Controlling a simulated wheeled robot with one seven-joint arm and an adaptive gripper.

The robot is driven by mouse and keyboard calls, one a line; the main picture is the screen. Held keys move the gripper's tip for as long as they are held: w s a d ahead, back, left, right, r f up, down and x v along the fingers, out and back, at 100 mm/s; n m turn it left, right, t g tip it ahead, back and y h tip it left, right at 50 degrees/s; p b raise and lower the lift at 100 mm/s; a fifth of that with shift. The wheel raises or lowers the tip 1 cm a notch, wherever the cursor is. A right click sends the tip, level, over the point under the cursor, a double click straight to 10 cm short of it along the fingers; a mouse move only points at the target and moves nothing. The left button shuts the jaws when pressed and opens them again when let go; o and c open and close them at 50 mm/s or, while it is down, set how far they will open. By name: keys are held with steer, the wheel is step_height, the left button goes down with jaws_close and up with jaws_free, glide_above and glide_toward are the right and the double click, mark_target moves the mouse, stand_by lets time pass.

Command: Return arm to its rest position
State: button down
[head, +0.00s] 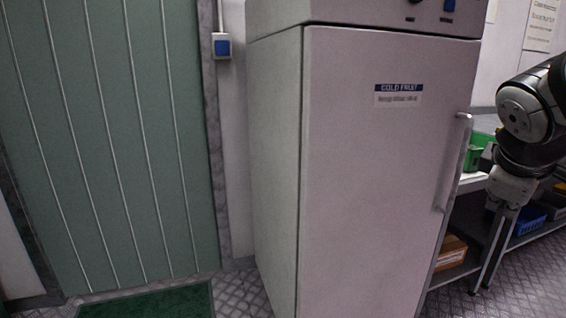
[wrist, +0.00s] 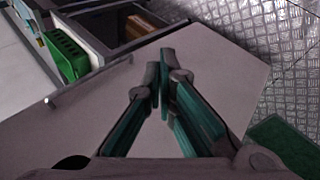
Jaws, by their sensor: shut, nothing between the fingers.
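My gripper (wrist: 163,78) shows in the wrist view with its two dark, green-padded fingers meeting at the tips. It is shut and holds nothing. In the head view my arm hangs at the right edge, bent downward, with its wrist beside the handle side of the white cold-fruit cabinet (head: 375,190). The cabinet door (wrist: 215,75) also fills the middle of the wrist view, behind the fingers. The door looks closed. I cannot tell the exact gap between the fingertips and the door.
A vertical door handle (head: 454,160) stands out near my arm. A bench with a green crate (wrist: 66,54), a blue crate (head: 527,222) and a cardboard box (head: 449,252) is at the right. A green mat (head: 150,302) lies before a green wall panel (head: 100,140). Metal floor (wrist: 285,60) is clear.

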steer(key=s+a+f+m+g+y, duration=0.3)
steer(key=s+a+f+m, duration=0.15)
steer(key=s+a, duration=0.65)
steer(key=s+a+f+m+g+y, duration=0.25)
steer(key=s+a+f, duration=0.35)
steer(key=s, duration=0.8)
step_height(320, 180, up, 27)
steer(key=t+p, duration=0.4)
steer(key=p, duration=2)
steer(key=shift+s+a, duration=0.3)
steer(key=shift+s, duration=0.05)
